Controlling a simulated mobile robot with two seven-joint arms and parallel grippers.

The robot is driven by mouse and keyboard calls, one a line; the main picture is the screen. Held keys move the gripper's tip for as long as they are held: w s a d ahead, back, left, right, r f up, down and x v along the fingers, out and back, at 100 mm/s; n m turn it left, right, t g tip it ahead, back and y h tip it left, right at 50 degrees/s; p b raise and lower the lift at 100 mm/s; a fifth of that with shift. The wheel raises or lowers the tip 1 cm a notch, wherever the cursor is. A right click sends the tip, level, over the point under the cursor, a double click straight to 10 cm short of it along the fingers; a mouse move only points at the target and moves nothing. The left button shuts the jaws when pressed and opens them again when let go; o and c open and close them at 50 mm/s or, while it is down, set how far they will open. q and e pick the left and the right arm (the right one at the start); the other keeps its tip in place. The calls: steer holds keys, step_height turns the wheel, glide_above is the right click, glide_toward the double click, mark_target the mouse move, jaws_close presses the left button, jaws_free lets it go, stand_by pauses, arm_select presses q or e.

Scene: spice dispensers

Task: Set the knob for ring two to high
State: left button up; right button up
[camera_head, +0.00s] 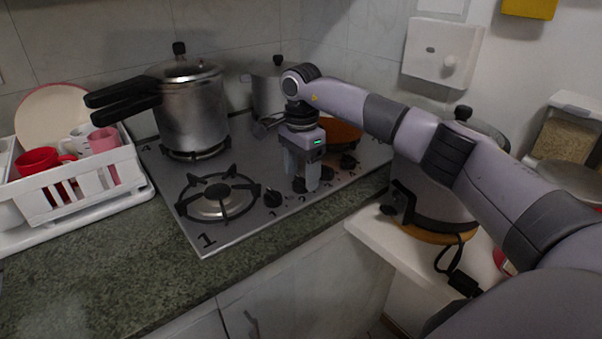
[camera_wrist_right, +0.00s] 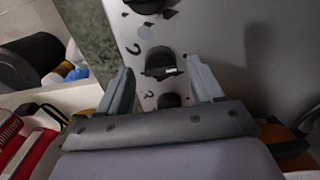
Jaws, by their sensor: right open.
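My right gripper (camera_head: 306,187) is open and pointed down over the row of knobs along the stove's front edge. In the right wrist view, its two fingers (camera_wrist_right: 160,68) stand on either side of a black knob (camera_wrist_right: 162,62) with a small white mark. A gap shows between the fingers and this knob. It is the second knob from the front left in the head view, largely hidden by the fingers. The number printed beside it is too small to read surely. A neighbouring knob (camera_head: 272,197) is to its left. My left gripper is out of view.
The steel stove (camera_head: 240,228) has a bare burner (camera_head: 219,199) marked 1. A pressure cooker (camera_head: 191,112) stands behind it, and an orange pan (camera_head: 341,134) is behind my gripper. A dish rack (camera_head: 80,190) stands left. The green counter (camera_head: 110,275) in front is clear.

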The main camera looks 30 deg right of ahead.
steer(key=shift+f, duration=0.6)
steer(key=shift+c, duration=0.3)
steer(key=c, duration=1)
